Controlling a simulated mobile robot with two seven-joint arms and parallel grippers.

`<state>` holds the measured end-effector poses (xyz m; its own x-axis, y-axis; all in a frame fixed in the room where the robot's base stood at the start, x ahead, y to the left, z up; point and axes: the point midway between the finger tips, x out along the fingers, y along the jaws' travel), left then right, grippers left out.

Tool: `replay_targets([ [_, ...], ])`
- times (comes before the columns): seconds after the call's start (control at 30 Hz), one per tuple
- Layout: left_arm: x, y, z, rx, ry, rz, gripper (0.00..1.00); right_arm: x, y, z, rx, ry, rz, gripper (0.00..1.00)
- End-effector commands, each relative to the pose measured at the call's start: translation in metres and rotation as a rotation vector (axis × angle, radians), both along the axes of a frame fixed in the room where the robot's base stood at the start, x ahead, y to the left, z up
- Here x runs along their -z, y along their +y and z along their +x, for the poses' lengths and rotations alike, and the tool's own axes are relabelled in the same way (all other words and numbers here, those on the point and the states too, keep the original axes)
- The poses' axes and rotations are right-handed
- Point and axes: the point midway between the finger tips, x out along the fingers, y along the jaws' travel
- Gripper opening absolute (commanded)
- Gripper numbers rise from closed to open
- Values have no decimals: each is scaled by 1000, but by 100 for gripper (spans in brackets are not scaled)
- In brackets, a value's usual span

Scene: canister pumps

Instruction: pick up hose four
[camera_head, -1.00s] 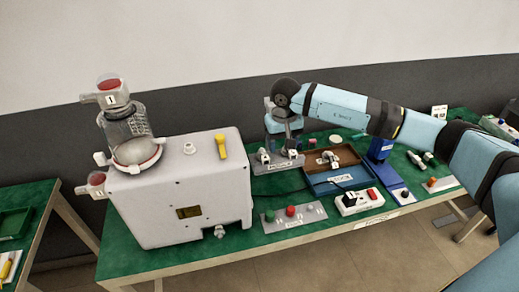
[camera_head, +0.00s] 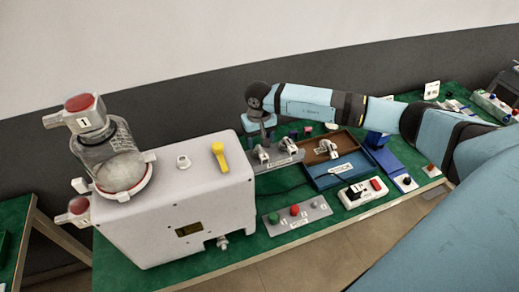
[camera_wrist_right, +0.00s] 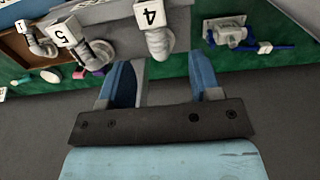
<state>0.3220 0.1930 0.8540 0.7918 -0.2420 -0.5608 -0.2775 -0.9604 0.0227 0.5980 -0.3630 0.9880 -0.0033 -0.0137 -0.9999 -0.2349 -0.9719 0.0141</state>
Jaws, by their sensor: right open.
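Hose four (camera_wrist_right: 155,30) is a pale grey elbow with a white cap marked 4, at the top middle of the right wrist view. My right gripper (camera_wrist_right: 158,75) is open, its two blue fingers apart, with hose four beyond the tips, roughly in line with the gap. In the head view my right gripper (camera_head: 262,132) hangs over the left part of a grey rack (camera_head: 276,165). The left elbow (camera_head: 263,153) on that rack appears to be hose four, but its number is unreadable there. Hose five (camera_wrist_right: 75,42) stands beside it. My left gripper is not in view.
A brown-and-blue tray (camera_head: 336,171) holding another elbow lies right of the rack. A grey button panel (camera_head: 297,217) and a white switch box (camera_head: 363,193) are in front. A large white pump housing (camera_head: 175,205) with a glass canister (camera_head: 112,162) stands left.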

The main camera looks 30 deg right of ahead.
Motion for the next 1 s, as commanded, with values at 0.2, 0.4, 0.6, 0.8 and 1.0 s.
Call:
replay_targets([
  [0.2, -11, 0, 7, 0, -14, 0, 43, 15, 0, 0, 0, 3, 1, 58],
  [0.4, -25, 2, 7, -3, -20, 1, 43, 44, -3, 2, 1, 3, 1, 58],
  [0.6, -27, 5, 8, -9, -24, 4, 43, 61, -4, 3, -1, 0, 0, 58],
  [0.8, -23, 5, 6, -10, -17, 6, 43, 61, -4, 3, -1, -1, 0, 58],
  [1.0, -21, 4, 4, -7, -11, 4, 43, 61, -4, 3, -1, 0, 0, 12],
])
